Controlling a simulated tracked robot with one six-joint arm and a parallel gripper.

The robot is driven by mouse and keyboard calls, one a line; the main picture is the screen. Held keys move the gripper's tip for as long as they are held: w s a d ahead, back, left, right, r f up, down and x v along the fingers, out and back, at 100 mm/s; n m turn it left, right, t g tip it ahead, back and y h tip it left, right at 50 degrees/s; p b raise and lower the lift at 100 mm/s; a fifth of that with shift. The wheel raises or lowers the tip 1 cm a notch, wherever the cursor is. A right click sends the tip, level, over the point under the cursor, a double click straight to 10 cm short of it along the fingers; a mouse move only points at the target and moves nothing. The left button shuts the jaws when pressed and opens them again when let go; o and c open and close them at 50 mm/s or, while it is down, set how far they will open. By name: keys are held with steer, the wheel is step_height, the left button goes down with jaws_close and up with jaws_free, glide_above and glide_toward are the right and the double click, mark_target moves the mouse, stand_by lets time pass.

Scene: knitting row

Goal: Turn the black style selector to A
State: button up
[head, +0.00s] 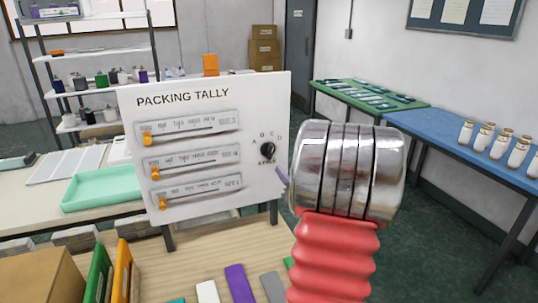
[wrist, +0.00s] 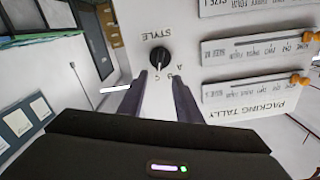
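The black style selector (head: 267,150) is a small round knob on the right of the white PACKING TALLY board (head: 205,105). Letters A, B, C and D arc over it, with STYLE below. A light mark on the knob seems to face upper right, towards D. In the wrist view the selector (wrist: 159,58) appears upside down, just beyond my gripper (wrist: 157,78). The two dark fingers are apart with nothing between them; their tips are near the knob, with no clear contact. In the head view my arm hides most of the gripper; a purplish finger (head: 283,177) shows below right of the knob.
The board carries three sliders with orange knobs (head: 152,139) on its left. Coloured strips (head: 239,284) lie on the wooden table in front. A mint tray (head: 102,188) is behind left; a blue table with white bottles (head: 484,138) is at right.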

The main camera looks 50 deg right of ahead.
mark_target(271, 153)
stand_by(0.3)
steer(key=x, duration=1.4)
steer(key=shift+c, duration=0.5)
steer(key=shift+s, duration=0.1)
jaws_close()
